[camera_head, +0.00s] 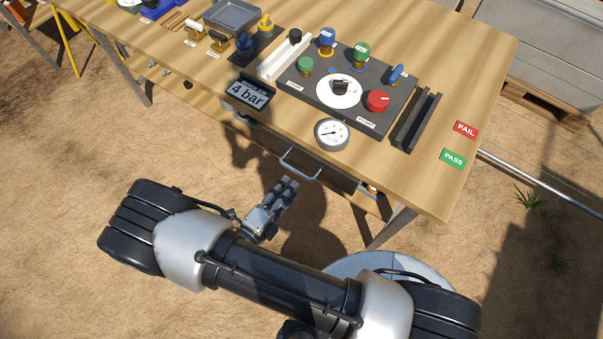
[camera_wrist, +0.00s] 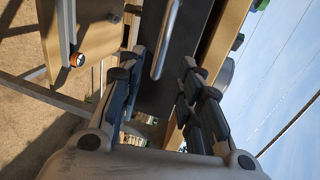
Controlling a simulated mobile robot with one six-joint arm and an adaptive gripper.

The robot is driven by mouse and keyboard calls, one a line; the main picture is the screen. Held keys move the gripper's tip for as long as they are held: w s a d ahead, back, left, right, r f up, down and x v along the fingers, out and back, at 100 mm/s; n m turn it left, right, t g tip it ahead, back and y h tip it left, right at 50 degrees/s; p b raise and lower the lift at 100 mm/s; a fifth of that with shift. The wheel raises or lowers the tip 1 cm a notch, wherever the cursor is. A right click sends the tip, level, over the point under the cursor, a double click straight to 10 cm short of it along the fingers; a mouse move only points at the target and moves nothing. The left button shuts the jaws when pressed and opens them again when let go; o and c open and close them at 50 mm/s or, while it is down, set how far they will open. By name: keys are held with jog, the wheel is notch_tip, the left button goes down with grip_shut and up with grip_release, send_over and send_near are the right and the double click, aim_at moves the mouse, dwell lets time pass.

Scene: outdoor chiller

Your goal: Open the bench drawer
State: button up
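The bench drawer shows in the wrist view as a dark front panel (camera_wrist: 186,36) under the wooden top. Its silver bar handle (camera_head: 300,167) sticks out from the bench's front edge in the head view. The handle (camera_wrist: 167,40) also shows in the wrist view, running up from between the fingertips in the picture. My gripper (camera_head: 290,183) is just in front of the handle, apart from it. In the wrist view my gripper (camera_wrist: 158,74) has its two fingers spread, with nothing held between them. The drawer looks shut; its front is mostly hidden from above.
A bench leg (camera_head: 391,229) stands right of the handle. Bare ground lies in front.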

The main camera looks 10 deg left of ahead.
aim_at(300, 175)
jog(key=b+x, duration=0.1)
jog(key=x, duration=0.7)
jog(key=shift+c, duration=0.3)
grip_shut()
dwell(0.3)
